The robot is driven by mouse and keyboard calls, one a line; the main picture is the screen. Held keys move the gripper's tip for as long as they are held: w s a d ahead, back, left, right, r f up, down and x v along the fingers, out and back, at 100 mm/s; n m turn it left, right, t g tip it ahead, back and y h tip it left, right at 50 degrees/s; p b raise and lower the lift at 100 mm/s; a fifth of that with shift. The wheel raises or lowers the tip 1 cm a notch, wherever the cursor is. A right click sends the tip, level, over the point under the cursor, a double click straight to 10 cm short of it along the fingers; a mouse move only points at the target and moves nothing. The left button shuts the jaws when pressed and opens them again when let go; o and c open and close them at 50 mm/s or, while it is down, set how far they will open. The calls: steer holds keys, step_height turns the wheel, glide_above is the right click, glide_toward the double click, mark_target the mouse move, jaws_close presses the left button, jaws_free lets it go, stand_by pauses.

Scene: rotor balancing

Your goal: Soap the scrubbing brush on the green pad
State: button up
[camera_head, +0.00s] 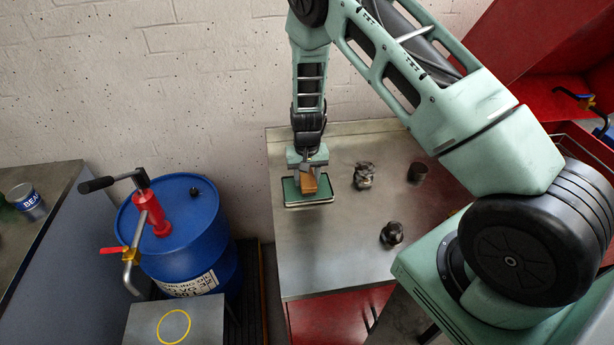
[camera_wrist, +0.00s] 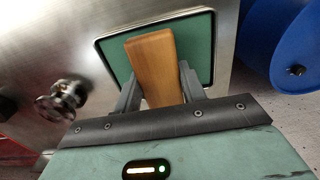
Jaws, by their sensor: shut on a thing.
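The green pad (camera_head: 291,192) lies in a dark-rimmed tray on the steel bench top. In the wrist view the green pad (camera_wrist: 198,30) fills the space behind the brush. The scrubbing brush (camera_head: 308,182) shows as a wooden block; in the wrist view its wooden back (camera_wrist: 152,65) faces me. My gripper (camera_head: 309,165) is shut on the brush, with a finger on each side of it in the wrist view (camera_wrist: 158,88). The brush is over the pad. Its bristles are hidden, so I cannot tell whether they touch the pad.
Metal parts (camera_head: 364,175) and (camera_head: 392,233) and a dark cup (camera_head: 417,172) stand on the bench (camera_head: 335,260) right of the pad. A blue drum (camera_head: 185,235) with a hand pump stands left of the bench. The bench front is clear.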

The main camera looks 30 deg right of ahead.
mark_target(307, 177)
steer(key=shift+s+f+b, duration=0.1)
steer(key=shift+f+b, duration=0.45)
steer(key=shift+f, duration=0.05)
stand_by(2.0)
steer(key=shift+r+p, duration=2.2)
steer(key=shift+r, duration=1.35)
